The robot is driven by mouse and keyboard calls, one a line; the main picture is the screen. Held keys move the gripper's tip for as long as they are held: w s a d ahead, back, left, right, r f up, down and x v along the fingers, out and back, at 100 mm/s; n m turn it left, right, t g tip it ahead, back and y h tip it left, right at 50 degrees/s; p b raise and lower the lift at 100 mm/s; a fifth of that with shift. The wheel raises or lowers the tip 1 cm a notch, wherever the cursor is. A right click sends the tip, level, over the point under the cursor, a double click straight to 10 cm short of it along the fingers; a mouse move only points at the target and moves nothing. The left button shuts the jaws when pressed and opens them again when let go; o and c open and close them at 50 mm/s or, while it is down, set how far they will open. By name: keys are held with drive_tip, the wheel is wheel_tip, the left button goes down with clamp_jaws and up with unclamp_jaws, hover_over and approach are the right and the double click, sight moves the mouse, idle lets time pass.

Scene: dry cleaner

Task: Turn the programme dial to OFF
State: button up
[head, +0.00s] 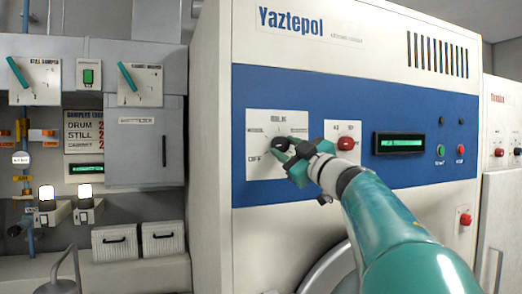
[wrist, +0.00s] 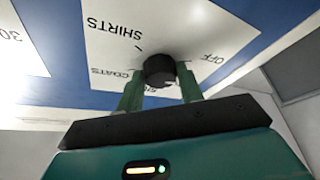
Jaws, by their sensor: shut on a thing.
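The programme dial (head: 279,144) is a dark round knob on a white plate (head: 262,172) on the machine's blue panel. In the head view, OFF is printed at the plate's lower left and another word at its top. My gripper (head: 286,153) reaches it from the lower right and is shut on the knob. In the wrist view the knob (wrist: 159,68) sits between my green fingers (wrist: 159,90). The plate there reads SHIRTS at upper left, COATS at left and OFF at right. I cannot tell which word the knob's pointer faces.
A smaller plate with a red knob (head: 346,143) is just right of the dial. A green display (head: 400,143) and green and red buttons (head: 441,150) are farther right. A round door rim (head: 325,270) lies below. Wall levers (head: 128,76) stand left.

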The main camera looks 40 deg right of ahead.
drive_tip(key=n+y, duration=0.1)
drive_tip(key=n, duration=0.2)
drive_tip(key=n+g+y, duration=0.1)
drive_tip(key=n, duration=0.2)
drive_tip(key=shift+d+r, duration=0.15)
drive_tip(key=shift+d, duration=0.05)
idle(0.4)
drive_tip(key=o, duration=1)
drive_tip(key=shift+w, duration=0.1)
drive_tip(key=v, duration=1.4)
drive_tip(key=shift+d+r, duration=0.15)
drive_tip(key=shift+r, duration=0.2)
